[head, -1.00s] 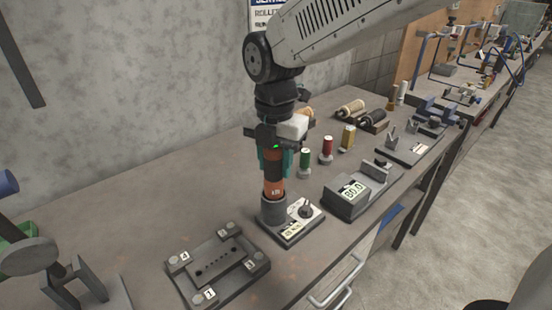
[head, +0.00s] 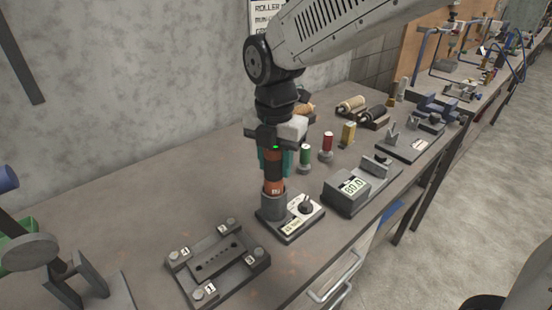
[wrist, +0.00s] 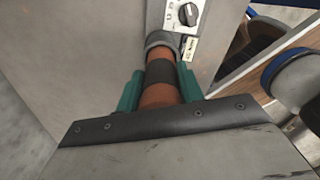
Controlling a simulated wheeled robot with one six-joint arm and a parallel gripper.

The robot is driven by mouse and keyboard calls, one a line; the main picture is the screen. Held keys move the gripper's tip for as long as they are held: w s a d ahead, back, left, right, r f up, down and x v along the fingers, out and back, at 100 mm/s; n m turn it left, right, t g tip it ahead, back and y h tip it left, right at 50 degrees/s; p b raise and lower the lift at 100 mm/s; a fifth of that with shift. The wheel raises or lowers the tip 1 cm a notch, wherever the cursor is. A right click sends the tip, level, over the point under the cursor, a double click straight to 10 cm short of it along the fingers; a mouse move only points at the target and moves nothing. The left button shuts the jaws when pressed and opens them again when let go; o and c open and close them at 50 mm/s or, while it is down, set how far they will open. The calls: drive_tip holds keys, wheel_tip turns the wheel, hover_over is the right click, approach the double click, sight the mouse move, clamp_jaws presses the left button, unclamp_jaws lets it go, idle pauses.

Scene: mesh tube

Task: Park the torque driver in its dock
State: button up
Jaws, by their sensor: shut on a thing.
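The torque driver (head: 273,186) is an orange and black cylinder standing upright. Its lower end is inside the grey cup of the dock (head: 291,222), a flat base with a dial and a label. My gripper (head: 274,162), with green finger pads, is shut on the driver's upper body above the cup. In the wrist view the driver (wrist: 160,92) runs between the green pads (wrist: 160,88) into the grey cup, with the dock's dial plate (wrist: 187,18) beyond it. The driver's tip is hidden in the cup.
A plate with numbered corner posts (head: 217,262) lies left of the dock. A display unit reading 80.0 (head: 352,189) stands to its right. Green (head: 305,157) and red (head: 327,147) capped cylinders stand behind. Bare bench lies at the back left.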

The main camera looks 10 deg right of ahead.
drive_tip(key=shift+f, duration=0.25)
drive_tip(key=o, duration=1.2)
drive_tip(key=shift+o, duration=0.2)
drive_tip(key=shift+r, duration=0.1)
